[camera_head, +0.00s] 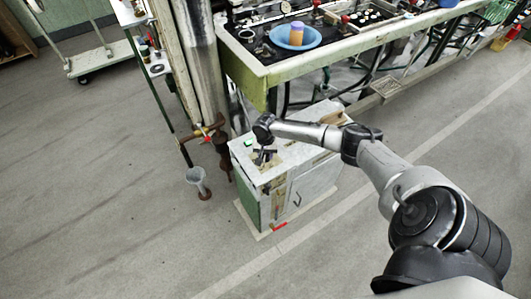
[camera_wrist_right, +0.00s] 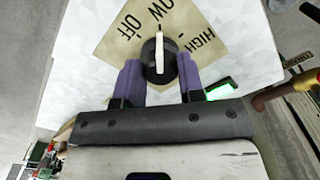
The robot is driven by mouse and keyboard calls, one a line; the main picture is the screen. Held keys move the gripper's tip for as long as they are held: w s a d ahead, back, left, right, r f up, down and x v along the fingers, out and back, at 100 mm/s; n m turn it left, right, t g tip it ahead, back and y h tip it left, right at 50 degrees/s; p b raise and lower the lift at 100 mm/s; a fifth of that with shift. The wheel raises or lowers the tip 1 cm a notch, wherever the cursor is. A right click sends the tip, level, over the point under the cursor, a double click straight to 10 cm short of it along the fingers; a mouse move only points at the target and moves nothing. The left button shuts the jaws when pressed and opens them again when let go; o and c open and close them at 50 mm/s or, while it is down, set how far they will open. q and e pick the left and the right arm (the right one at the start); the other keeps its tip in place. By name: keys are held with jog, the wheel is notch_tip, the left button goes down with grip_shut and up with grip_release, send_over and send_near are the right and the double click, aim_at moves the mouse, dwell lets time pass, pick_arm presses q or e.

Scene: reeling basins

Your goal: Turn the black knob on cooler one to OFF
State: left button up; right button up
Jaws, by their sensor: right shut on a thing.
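Cooler one appears to be the white box with a green side (camera_head: 248,200) standing on the floor below the bench in the head view. Its pale top (camera_wrist_right: 90,75) fills much of the right wrist view. The black knob (camera_wrist_right: 152,64) sits on a tan label plate (camera_wrist_right: 112,45) printed OFF, LOW and HIGH. The knob's white bar points up the picture, toward LOW. My right gripper (camera_wrist_right: 160,75) is shut on the knob, with a purple finger on either side. In the head view my right gripper (camera_head: 264,156) is small and hides the knob. My left gripper is not in view.
A small green lit piece (camera_wrist_right: 220,89) lies on the cooler top beside the right finger. Brown piping (camera_head: 217,135) stands left of the cooler, near a grey funnel-topped stand (camera_head: 198,180). The bench (camera_head: 290,68) overhangs behind. The floor in front is clear.

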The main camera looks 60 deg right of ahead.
jog(key=shift+r+n+p, duration=0.3)
jog(key=shift+n+p, duration=0.8)
jog(key=shift+p, duration=0.95)
jog(key=shift+f+n+p, duration=0.1)
jog(key=shift+n+p, duration=0.2)
jog(key=shift+n, duration=0.1)
jog(key=n+p, duration=0.1)
jog(key=n, duration=0.2)
jog(key=shift+f, duration=0.1)
jog(key=shift+f+n+p, duration=0.1)
jog(key=shift+n+p, duration=0.35)
jog(key=shift+n, duration=1.15)
jog(key=o, duration=0.9)
